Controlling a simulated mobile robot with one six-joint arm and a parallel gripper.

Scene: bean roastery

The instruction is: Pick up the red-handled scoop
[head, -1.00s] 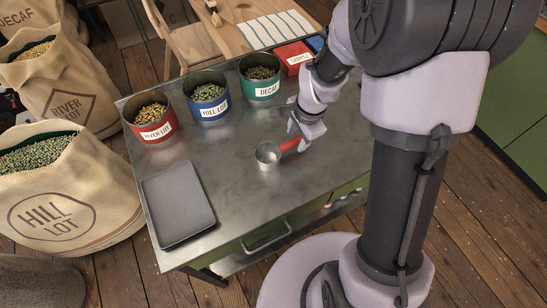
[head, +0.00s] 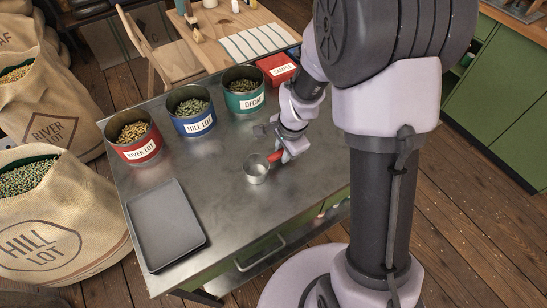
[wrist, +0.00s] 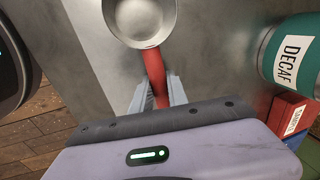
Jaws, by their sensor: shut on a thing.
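The scoop has a round metal cup (head: 256,168) and a red handle (head: 274,156). In the wrist view the cup (wrist: 140,18) is at the top and the red handle (wrist: 155,72) runs down between my fingers. My gripper (head: 284,153) is shut on the red handle, with one finger (wrist: 177,90) on each side of it. The cup seems empty. From these views I cannot tell whether the scoop touches the metal table (head: 215,235) or is just above it.
Three tins of beans stand along the back: red River Lot (head: 137,150), blue Hill Lot (head: 195,126) and green Decaf (head: 245,104). A red Sample box (head: 277,69) is behind my arm. A dark tray (head: 165,225) lies front left. The table's middle front is clear.

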